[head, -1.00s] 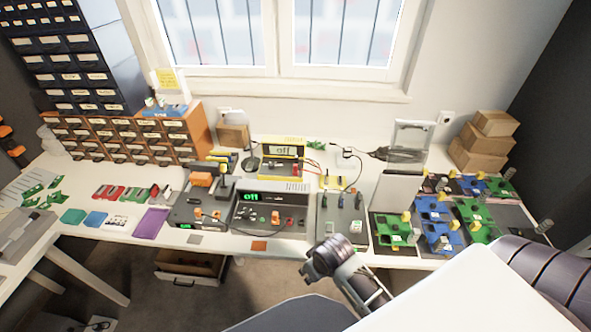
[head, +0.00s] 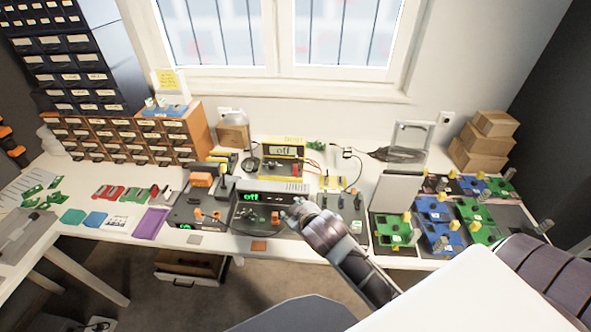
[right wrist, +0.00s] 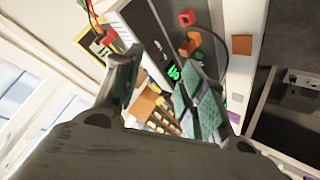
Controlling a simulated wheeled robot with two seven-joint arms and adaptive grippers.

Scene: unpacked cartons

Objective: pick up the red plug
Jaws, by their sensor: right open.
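A small red plug (right wrist: 186,18) sits on the front of the dark power supply (right wrist: 150,30) in the right wrist view. An orange plug (right wrist: 190,45) is close beside it. My right gripper (right wrist: 163,90) is open and empty, its two fingers apart, with the supply's lit green display between and beyond them. The red plug lies beyond the fingertips, apart from them. In the head view my right gripper (head: 293,213) is over the right part of the power supply (head: 248,212) and hides some of its front. My left gripper is not in view.
A yellow-framed meter (head: 283,150) with red leads stands behind the supply. A soldering unit (head: 195,208) stands to its left. Trays of green and blue boards (head: 440,215) lie at the right. An orange square (head: 259,246) lies near the table's front edge.

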